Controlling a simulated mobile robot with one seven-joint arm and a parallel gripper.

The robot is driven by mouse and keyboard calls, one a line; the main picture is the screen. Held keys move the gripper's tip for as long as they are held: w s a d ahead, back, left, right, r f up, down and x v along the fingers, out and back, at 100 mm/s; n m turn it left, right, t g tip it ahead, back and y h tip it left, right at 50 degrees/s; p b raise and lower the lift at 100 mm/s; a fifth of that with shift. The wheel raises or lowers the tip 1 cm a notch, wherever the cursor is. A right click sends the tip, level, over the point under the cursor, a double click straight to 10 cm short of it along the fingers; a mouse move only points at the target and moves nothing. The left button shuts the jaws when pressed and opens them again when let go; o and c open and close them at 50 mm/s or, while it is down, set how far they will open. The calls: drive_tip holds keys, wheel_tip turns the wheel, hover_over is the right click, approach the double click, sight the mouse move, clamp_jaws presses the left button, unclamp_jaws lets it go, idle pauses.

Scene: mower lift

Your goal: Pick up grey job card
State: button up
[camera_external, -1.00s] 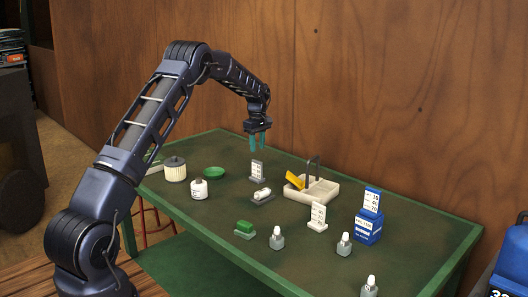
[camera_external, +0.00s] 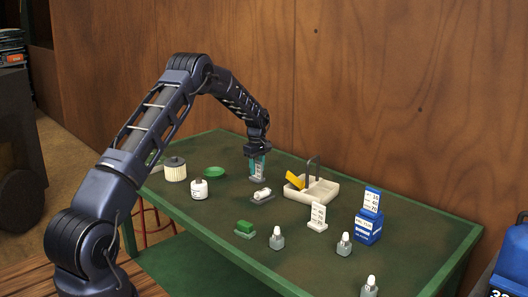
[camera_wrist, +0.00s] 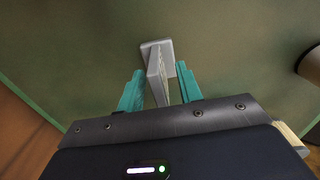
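The grey job card (camera_external: 257,179) stands upright on a grey base on the green bench, towards the back. In the wrist view the card (camera_wrist: 157,75) rises from its base between the two teal fingers. My gripper (camera_external: 258,167) has come down over the card from above. In the wrist view my gripper (camera_wrist: 160,88) is open, with a finger on each side of the card. In the external view the fingers hide much of the card's face.
A grey holder with a white item (camera_external: 262,196) lies just in front of the card. A cream tray (camera_external: 318,193) with a yellow piece and upright handle stands to the right.

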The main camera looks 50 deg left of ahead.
clamp_jaws()
drive_tip(key=shift+r, duration=0.15)
